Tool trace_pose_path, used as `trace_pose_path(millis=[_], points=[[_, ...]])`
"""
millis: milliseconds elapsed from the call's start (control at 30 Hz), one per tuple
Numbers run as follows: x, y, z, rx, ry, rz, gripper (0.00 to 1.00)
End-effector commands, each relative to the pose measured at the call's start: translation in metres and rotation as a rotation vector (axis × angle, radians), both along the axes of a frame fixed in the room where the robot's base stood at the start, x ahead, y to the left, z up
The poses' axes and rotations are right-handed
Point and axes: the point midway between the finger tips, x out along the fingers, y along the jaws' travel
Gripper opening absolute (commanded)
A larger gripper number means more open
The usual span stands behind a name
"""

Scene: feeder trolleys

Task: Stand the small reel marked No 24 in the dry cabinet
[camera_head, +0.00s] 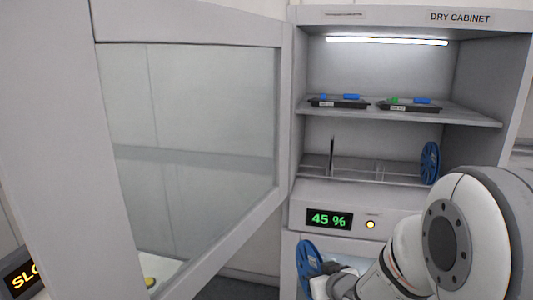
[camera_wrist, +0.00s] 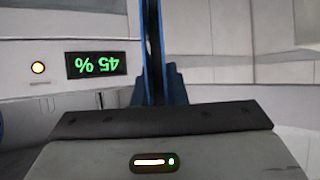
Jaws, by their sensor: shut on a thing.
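A small blue reel (camera_head: 308,260) is held upright in my gripper (camera_head: 324,272), low in front of the dry cabinet (camera_head: 414,192) and below its display panel. In the wrist view the reel (camera_wrist: 153,45) shows edge-on between the jaws of my gripper (camera_wrist: 157,92), which is shut on it. No number on the reel is readable. The cabinet's glass door (camera_head: 190,140) stands open to the left. Its lower level holds a rack with thin dividers (camera_head: 378,172); a dark thin reel (camera_head: 332,156) stands at the left and another blue reel (camera_head: 429,162) at the right.
The upper shelf (camera_head: 440,115) bears two dark trays (camera_head: 340,103) (camera_head: 408,106) with blue and green items. The rack has free room between its two standing reels. The open door's edge is close to the left of the opening. My arm hides the lower right.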

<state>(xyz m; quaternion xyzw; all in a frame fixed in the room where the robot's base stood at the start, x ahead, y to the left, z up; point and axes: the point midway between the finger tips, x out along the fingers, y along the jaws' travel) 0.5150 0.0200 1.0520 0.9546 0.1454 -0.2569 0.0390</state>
Motion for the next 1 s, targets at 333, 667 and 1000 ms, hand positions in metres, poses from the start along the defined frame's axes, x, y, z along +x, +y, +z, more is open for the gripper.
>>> trace_pose_path(millis=[333,667,1000], points=[[-0.028,0.008,-0.007,0.003,-0.005,0.006,0.00],[-0.057,0.014,-0.005,0.000,-0.003,0.005,0.00],[-0.062,0.014,0.000,0.000,0.001,-0.001,0.00]])
